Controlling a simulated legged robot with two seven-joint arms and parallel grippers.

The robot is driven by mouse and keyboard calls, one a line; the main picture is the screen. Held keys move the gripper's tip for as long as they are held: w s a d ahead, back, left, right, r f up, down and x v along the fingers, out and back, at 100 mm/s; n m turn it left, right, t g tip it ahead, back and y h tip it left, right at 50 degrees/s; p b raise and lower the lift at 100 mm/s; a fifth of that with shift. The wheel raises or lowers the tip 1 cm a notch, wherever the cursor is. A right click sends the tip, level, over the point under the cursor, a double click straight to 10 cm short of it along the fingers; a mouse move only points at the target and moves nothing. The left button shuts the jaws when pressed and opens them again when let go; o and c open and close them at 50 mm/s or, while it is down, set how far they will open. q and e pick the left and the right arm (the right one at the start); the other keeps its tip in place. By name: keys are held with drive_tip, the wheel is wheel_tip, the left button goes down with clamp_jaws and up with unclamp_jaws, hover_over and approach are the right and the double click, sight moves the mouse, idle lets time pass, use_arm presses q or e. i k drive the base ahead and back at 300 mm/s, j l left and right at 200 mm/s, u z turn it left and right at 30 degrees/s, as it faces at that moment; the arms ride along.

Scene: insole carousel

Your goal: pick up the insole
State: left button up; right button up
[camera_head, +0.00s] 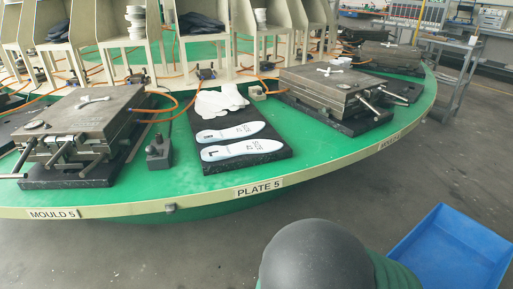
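Two pale insoles lie side by side on a black plate (222,164) on the green carousel, behind the PLATE 5 label. The nearer insole (243,149) is marked with an L. The farther insole (230,132) lies parallel to it, with a small dark mark at its left end. White gloves (220,101) lie on the far part of the same plate. Neither of my grippers is in view.
A metal mould (85,112) with handles stands left of the plate, another mould (335,87) right. A small dark box (158,152) and orange hoses are nearby. A blue bin (447,250) is at lower right. A dark rounded shape, unidentified, fills the bottom middle.

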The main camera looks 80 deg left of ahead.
sight(214, 153)
drive_tip(key=i+u, duration=0.15)
drive_tip(key=u, duration=2.85)
